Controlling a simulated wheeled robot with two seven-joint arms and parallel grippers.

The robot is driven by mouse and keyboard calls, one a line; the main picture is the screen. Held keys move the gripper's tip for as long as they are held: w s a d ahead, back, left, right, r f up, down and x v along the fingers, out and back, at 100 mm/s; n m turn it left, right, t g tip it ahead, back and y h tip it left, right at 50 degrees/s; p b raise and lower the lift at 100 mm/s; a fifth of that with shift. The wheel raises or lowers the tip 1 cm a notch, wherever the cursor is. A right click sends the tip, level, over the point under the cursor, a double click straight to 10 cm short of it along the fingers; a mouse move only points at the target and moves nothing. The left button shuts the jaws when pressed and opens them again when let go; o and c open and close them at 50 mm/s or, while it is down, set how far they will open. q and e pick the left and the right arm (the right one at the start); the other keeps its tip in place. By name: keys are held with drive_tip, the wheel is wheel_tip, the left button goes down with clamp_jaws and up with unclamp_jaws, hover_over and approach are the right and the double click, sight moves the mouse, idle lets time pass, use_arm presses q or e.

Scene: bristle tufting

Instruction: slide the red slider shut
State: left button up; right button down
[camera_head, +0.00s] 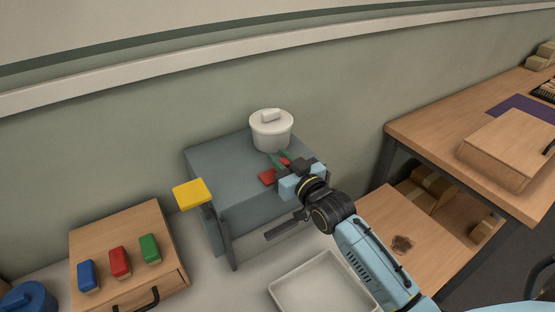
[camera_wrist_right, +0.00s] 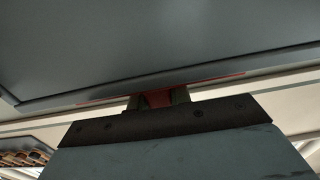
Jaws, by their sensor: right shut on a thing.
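The red slider (camera_head: 268,177) shows as red patches on top of the grey-blue box (camera_head: 218,160), beside and behind my right gripper (camera_head: 287,169). In the right wrist view, the right gripper's fingers (camera_wrist_right: 160,100) are closed around a red piece (camera_wrist_right: 157,99), which joins a thin red strip along the grey surface. The gripper covers much of the slider, so its exact position along its track is hard to tell. My left gripper is in neither view.
A white lidded pot (camera_head: 271,131) stands on the box just behind the gripper. A yellow block (camera_head: 191,193) sits at the box's left. A white tray (camera_head: 283,293) lies in front. A wooden drawer unit (camera_head: 100,227) with coloured blocks stands left; a wooden desk (camera_head: 430,125) stands right.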

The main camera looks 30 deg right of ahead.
drive_tip(key=c, duration=1.4)
unclamp_jaws()
drive_tip(key=shift+d, duration=0.25)
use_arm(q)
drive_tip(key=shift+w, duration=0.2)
use_arm(e)
drive_tip(key=shift+o, duration=0.6)
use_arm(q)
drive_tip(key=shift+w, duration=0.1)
use_arm(e)
drive_tip(key=s+d, duration=0.1)
drive_tip(key=s, duration=1.2)
drive_tip(key=shift+s+d, duration=0.15)
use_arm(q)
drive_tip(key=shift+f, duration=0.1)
